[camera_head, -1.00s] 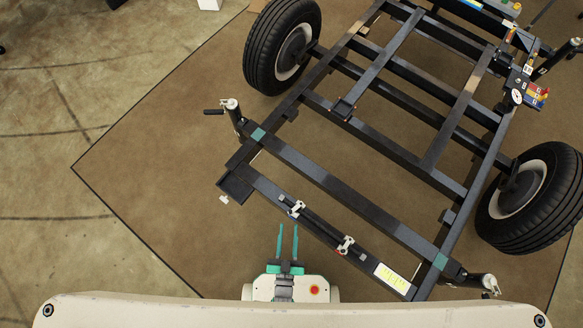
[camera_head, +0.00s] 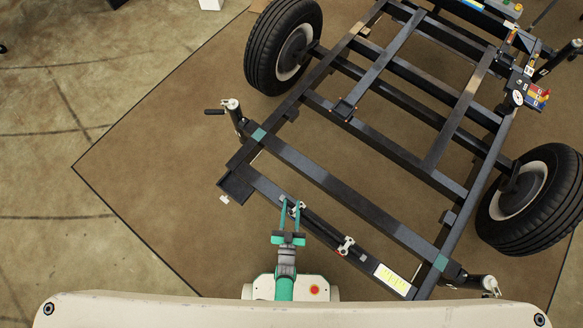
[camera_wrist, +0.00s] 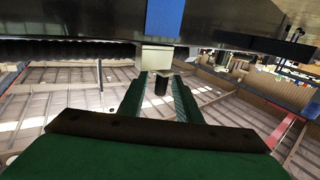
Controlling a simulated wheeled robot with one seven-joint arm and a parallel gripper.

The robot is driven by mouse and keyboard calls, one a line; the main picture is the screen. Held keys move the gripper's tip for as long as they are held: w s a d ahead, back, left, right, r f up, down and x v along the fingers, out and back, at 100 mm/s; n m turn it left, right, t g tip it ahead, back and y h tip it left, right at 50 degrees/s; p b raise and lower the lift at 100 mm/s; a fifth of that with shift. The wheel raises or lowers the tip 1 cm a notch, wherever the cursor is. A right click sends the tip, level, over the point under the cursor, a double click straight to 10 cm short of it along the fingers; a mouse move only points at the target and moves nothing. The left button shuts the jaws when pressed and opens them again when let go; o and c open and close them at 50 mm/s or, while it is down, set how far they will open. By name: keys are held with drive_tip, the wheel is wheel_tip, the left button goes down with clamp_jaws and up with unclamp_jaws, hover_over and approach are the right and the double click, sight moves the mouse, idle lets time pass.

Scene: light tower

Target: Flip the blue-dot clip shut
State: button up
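Two small white clips sit on the dark rail at the frame's near edge: a left one (camera_head: 301,206) and a right one (camera_head: 345,245). My gripper (camera_head: 290,204) is at the left clip, its teal fingers apart. In the wrist view, a pale block (camera_wrist: 154,58) with a black stub (camera_wrist: 160,86) hangs under the dark rail, just below a blue patch (camera_wrist: 166,18). The fingers stand either side of the stub with gaps showing. I cannot tell whether they touch the block. No blue dot is clear in the head view.
The dark trailer frame (camera_head: 345,190) fills the middle and right, with a wheel at the upper left (camera_head: 284,45) and another at the right (camera_head: 530,198). A yellow-green label (camera_head: 392,278) lies right of the clips. The brown mat (camera_head: 160,170) at left is clear.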

drive_tip(key=shift+w, duration=1.2)
clamp_jaws()
drive_tip(key=shift+s+n+y, duration=0.2)
drive_tip(key=shift+n+y, duration=0.2)
drive_tip(key=shift+y, duration=0.2)
drive_tip(key=shift+s+n+y, duration=0.15)
drive_tip(key=shift+n+y, duration=0.3)
drive_tip(key=shift+y, duration=0.25)
drive_tip(key=shift+s+n+y, duration=0.15)
drive_tip(key=shift+n+y, duration=0.3)
drive_tip(key=shift+y, duration=0.25)
drive_tip(key=shift+d, duration=0.1)
unclamp_jaws()
